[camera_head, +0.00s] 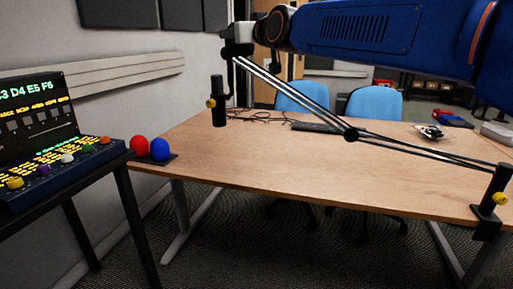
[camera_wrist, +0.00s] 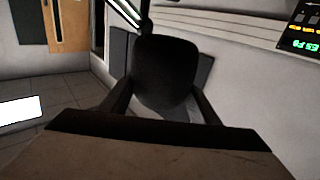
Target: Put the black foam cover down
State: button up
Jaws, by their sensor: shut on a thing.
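The black foam cover (camera_wrist: 165,72) is a dark rounded piece in the wrist view, between the two dark fingers of my gripper (camera_wrist: 164,92). The fingers are shut on its sides and hold it in the air. In the head view my gripper (camera_head: 238,42) is a dark shape at the top, above the far left part of the wooden table (camera_head: 300,165). There the cover cannot be told apart from the dark gripper.
A red ball (camera_head: 139,146) and a blue ball (camera_head: 159,150) sit on a small dark plate at the table's left edge. The boom arm (camera_head: 352,134) crosses above the table to a clamp (camera_head: 490,205). A mixing console (camera_head: 60,165) stands left. The table's front middle is clear.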

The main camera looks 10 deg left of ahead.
jog(key=shift+w+f, duration=0.15)
jog(key=shift+f, duration=0.2)
jog(key=shift+a+f, duration=0.1)
jog(key=shift+w+d+f+m+t+h, duration=0.75)
jog(key=shift+w+f+h, duration=0.35)
jog(key=shift+f, duration=6.1)
jog(key=shift+w+d+f+m+t+h, duration=0.8)
jog(key=shift+w+f, duration=0.45)
jog(key=shift+f, duration=6)
jog(key=shift+w+d+f+m+t+h, duration=0.55)
jog(key=shift+w+f+m+h, duration=0.45)
jog(key=shift+f, duration=6.2)
jog(key=shift+w+f, duration=0.15)
jog(key=shift+w, duration=0.05)
jog(key=o, duration=0.8)
jog(key=shift+c, duration=0.2)
jog(key=shift+o, duration=1.2)
